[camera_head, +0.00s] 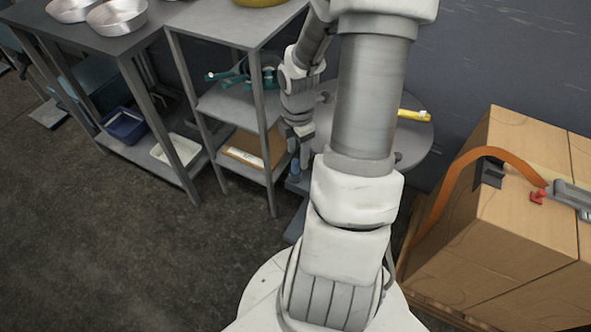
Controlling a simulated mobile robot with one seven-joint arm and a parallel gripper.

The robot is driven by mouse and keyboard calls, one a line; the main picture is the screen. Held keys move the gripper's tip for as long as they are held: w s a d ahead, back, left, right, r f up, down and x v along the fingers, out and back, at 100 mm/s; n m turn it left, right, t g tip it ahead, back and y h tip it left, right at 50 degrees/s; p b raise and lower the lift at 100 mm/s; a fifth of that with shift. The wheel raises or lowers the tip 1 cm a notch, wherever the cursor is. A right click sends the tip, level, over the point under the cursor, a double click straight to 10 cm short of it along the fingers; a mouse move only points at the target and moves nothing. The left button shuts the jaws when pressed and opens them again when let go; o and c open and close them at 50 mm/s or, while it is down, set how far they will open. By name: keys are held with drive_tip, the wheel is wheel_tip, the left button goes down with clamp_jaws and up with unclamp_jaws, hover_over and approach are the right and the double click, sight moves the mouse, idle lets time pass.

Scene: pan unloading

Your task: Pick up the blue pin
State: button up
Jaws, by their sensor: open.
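A small blue object (295,169), which looks like the blue pin, shows just below my gripper (300,150), to the right of the shelf unit. My gripper points down with its jaws open. The fingertips appear very close to the top of the blue object; I cannot tell whether they touch or surround it. The object's base is dark and hard to make out, and my arm hides the area to its right.
A grey shelf unit (219,102) stands left of my gripper, with a cardboard box (250,148) on its lower shelf. A round grey table (418,135) with a yellow tool (413,115) is behind my arm. Large wooden boxes (505,235) stand right. Floor at left is clear.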

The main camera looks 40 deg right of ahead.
sight(295, 161)
drive_tip(key=f+b, duration=0.2)
drive_tip(key=f, duration=0.3)
drive_tip(key=shift+w+a+f+b, duration=0.15)
drive_tip(key=shift+w+b, duration=0.15)
drive_tip(key=shift+b, duration=0.1)
clamp_jaws()
